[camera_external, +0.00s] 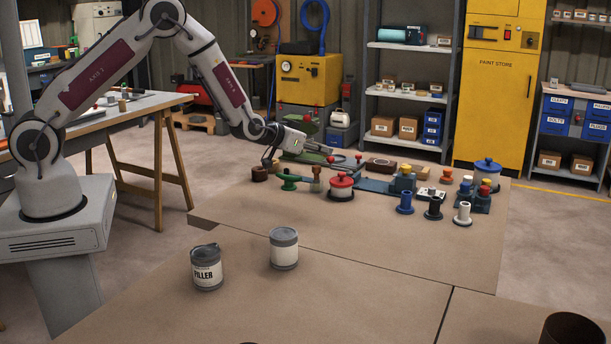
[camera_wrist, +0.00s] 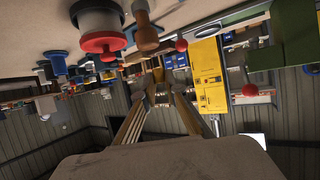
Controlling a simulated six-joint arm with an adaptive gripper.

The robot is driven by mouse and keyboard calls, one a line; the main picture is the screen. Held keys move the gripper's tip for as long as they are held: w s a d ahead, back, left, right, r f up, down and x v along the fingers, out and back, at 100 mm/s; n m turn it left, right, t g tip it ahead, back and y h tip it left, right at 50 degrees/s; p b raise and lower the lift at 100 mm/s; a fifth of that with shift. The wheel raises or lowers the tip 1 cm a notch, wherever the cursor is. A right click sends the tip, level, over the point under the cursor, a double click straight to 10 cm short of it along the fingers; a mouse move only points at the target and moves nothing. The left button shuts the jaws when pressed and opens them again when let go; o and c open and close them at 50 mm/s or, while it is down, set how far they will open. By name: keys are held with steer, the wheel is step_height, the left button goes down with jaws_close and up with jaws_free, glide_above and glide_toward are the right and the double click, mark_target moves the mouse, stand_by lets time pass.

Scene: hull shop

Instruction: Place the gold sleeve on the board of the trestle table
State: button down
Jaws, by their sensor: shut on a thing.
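The trestle table (camera_external: 143,104) stands at the left behind my arm, with a pale board and wooden legs. It is well apart from my gripper.
The bench holds a red-lidded pot (camera_external: 341,186), a green tool (camera_external: 289,182), a brown-handled piece (camera_external: 316,180), and blue (camera_external: 404,203), black (camera_external: 433,209) and white (camera_external: 462,214) spools. Two tins, one a filler tin (camera_external: 206,268), stand nearer. Small items sit on the trestle board.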

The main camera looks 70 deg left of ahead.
steer(key=a, duration=0.8)
steer(key=shift+a, duration=0.3)
steer(key=shift+f, duration=0.1)
glide_above(312, 178)
steer(key=shift+w+a+f, duration=0.1)
steer(key=shift+f, duration=2.9)
steer(key=shift+f, duration=0.15)
steer(key=shift+f, duration=1.75)
steer(key=shift+f, duration=0.15)
